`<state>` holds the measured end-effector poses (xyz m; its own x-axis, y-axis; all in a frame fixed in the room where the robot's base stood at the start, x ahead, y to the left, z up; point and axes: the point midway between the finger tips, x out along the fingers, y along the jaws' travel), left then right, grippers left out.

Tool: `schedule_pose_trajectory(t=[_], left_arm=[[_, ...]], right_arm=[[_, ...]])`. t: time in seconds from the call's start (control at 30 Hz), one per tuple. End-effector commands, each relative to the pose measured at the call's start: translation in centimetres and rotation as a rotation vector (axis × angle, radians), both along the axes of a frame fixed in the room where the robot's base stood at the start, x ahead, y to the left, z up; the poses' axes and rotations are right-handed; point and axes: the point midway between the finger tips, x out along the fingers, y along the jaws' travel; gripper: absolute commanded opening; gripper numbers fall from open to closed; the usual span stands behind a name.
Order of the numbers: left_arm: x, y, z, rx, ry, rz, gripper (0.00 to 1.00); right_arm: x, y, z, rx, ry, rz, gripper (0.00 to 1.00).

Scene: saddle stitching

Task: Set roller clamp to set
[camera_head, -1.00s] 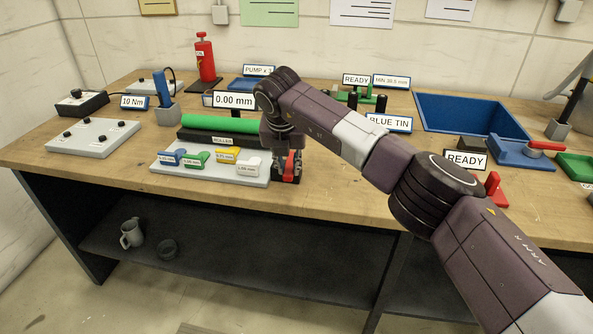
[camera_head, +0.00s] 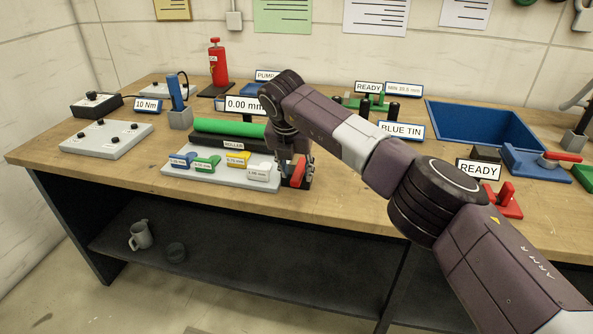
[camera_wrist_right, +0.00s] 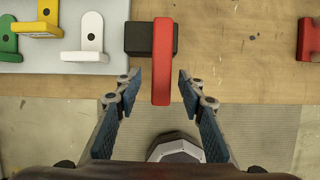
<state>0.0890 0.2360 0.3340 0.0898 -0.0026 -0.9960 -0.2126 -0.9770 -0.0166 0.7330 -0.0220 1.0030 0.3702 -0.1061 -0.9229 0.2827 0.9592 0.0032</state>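The roller unit (camera_head: 230,142), with a green roller (camera_head: 228,127) and a "ROLLER" label, stands on the bench below a 0.00 mm display (camera_head: 244,104). A red lever (camera_head: 298,173) at its right end appears to be the clamp. In the right wrist view the lever (camera_wrist_right: 162,62) is a long red bar beside a black block (camera_wrist_right: 139,38). My right gripper (camera_head: 292,160) is over the lever. In the right wrist view its open fingers (camera_wrist_right: 159,78) stand either side of the lever's near end, with gaps visible on both sides. My left gripper is not in view.
A grey plate (camera_head: 221,176) with blue, green, yellow and white gauge pieces lies just left of the lever. A blue bin (camera_head: 484,126) and a red clamp (camera_head: 506,197) by a READY sign are to the right. Bare bench lies in front of the lever.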

Motion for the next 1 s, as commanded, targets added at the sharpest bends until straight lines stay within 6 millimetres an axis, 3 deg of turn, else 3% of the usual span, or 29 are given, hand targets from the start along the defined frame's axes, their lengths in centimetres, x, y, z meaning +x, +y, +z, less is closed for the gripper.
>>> schedule_pose_trajectory(t=[0.33, 0.7, 1.0], left_arm=[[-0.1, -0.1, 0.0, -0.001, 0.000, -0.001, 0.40], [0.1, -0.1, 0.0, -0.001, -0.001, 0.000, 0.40], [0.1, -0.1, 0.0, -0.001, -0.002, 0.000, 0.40]], right_arm=[[-0.4, 0.1, 1.0, -0.001, -0.001, 0.003, 0.36], [-3.1, 0.9, 7.9, -0.002, -0.003, 0.002, 0.36], [-4.4, 1.3, 10.9, -0.001, 0.000, 0.001, 0.36]])
